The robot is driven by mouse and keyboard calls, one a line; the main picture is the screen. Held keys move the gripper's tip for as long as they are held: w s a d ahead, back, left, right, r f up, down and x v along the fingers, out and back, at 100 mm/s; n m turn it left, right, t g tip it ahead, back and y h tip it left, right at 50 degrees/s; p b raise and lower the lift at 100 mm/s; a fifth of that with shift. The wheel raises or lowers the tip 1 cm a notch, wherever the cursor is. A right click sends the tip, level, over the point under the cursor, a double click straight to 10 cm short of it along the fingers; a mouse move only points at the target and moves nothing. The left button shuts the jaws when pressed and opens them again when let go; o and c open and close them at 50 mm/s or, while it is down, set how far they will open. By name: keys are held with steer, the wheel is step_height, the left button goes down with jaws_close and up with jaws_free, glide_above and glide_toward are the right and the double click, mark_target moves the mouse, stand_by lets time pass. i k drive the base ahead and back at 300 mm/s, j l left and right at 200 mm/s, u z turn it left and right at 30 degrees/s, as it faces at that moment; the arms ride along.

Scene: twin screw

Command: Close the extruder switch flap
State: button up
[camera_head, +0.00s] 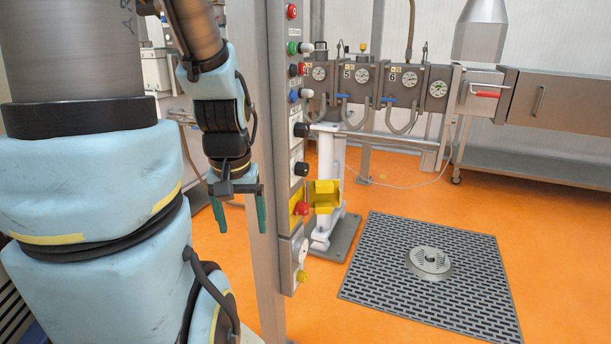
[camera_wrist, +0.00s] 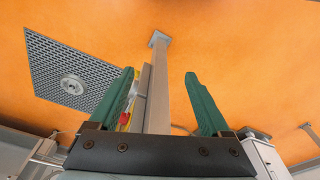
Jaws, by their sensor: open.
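The yellow switch flap (camera_head: 325,195) stands out to the right from the narrow grey control panel in the head view, so it looks open. A red switch (camera_head: 301,209) on a yellow plate shows beside it. In the wrist view a small part of the yellow and red switch (camera_wrist: 124,120) shows behind the left finger. My gripper (camera_head: 240,213) points down with its green fingers spread, empty, left of the panel post and apart from the flap. In the wrist view the gripper (camera_wrist: 163,105) has both fingers wide apart with the post between them.
The panel post (camera_head: 271,150) stands between my gripper and the flap. Several knobs and buttons line the panel above, and a yellow knob (camera_head: 302,276) sits below. A floor grate (camera_head: 400,240) lies to the right. The extruder with gauges (camera_head: 362,76) is behind.

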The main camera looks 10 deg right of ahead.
mark_target(323, 196)
steer(key=i+j+u, duration=0.1)
steer(key=i, duration=0.3)
steer(key=i+j+u, duration=0.15)
steer(key=i+j, duration=0.15)
steer(key=i, duration=0.15)
steer(key=i+j+u, duration=0.1)
steer(key=i, duration=0.35)
